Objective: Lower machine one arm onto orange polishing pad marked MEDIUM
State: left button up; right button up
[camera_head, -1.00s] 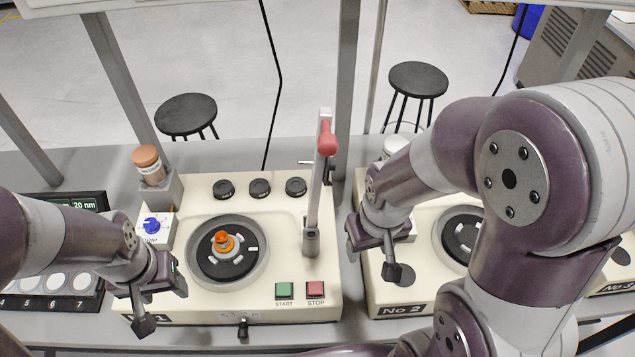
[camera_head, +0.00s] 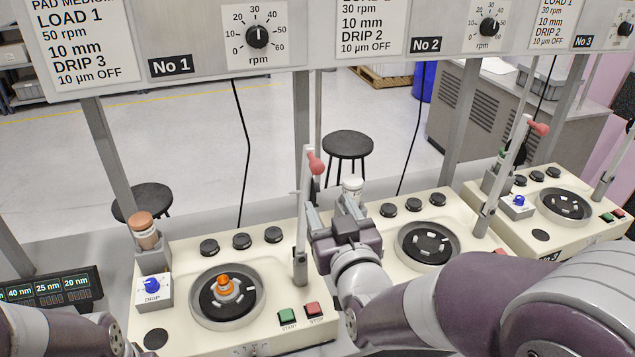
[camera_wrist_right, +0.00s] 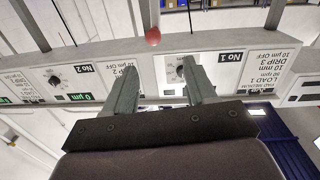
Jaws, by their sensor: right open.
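Machine one (camera_head: 180,330) stands left of centre in the head view. Its arm (camera_head: 302,225) stands upright at the machine's right side, with a red ball knob (camera_head: 316,163) on top. Its round dark plate (camera_head: 250,307) carries an orange knob-like piece (camera_head: 224,284); I see no MEDIUM mark on it. My right gripper (camera_head: 331,212) is open and empty, just right of the upright arm and below the knob. In the right wrist view the red knob (camera_wrist_right: 153,36) shows beyond the open fingers (camera_wrist_right: 160,88). My left gripper is out of the head view; only its arm shows bottom left.
Machine two (camera_head: 455,215) and machine three (camera_head: 570,180) stand to the right, each with a raised arm. A drip box (camera_head: 153,288) and an orange-capped bottle (camera_head: 144,232) are at machine one's left. Sign panels (camera_head: 190,40) hang above the bench.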

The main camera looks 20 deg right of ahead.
aim_at(317, 168)
jog(key=w, duration=0.2)
jog(key=w+d+p, duration=0.1)
jog(key=w, duration=0.2)
jog(key=w+d, duration=0.1)
jog(key=w, duration=0.1)
jog(key=shift+w+d+f+p, duration=0.15)
jog(key=shift+w+f+p, duration=0.1)
jog(key=shift+p, duration=0.15)
jog(key=w, duration=0.1)
jog(key=w+p, duration=0.1)
jog(key=w, duration=0.1)
jog(key=w+a+p, duration=0.1)
jog(key=shift+w+a+r, duration=0.1)
jog(key=shift+w+r, duration=0.1)
jog(key=shift+r, duration=0.15)
jog(key=w, duration=0.2)
jog(key=w+p, duration=0.1)
jog(key=shift+d+f, duration=0.3)
jog(key=shift+w+d+f, duration=0.1)
jog(key=shift+s+a, duration=0.25)
jog(key=shift+s, duration=0.05)
jog(key=c, duration=0.4)
grip_shut()
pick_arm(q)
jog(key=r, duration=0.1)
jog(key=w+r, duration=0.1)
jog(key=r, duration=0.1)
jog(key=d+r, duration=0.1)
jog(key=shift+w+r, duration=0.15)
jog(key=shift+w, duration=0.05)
